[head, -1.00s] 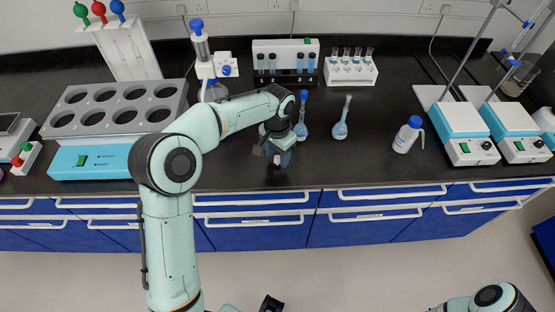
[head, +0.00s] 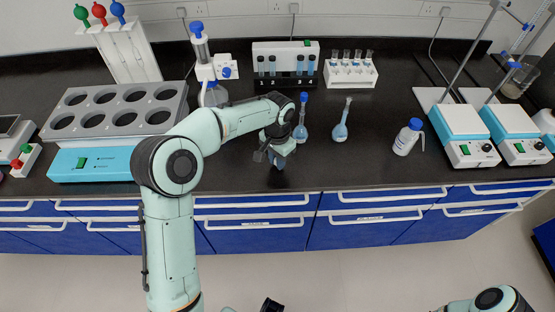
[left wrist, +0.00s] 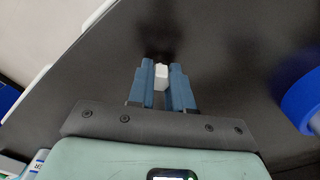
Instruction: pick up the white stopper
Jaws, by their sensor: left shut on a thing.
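The white stopper (left wrist: 161,74) shows as a small white block between the blue fingers of my left gripper (left wrist: 162,85) in the left wrist view. The fingers are shut on it, and they cover its sides. In the head view my left gripper (head: 276,162) points down over the dark bench near its front edge. The stopper cannot be made out there.
A blue-stoppered flask (head: 300,132) and another flask (head: 340,132) stand right of my left gripper on the bench. A white bottle (head: 405,141) and hotplates (head: 461,125) stand further right. An eight-hole heating block (head: 119,102) is on the left. The bench front between is clear.

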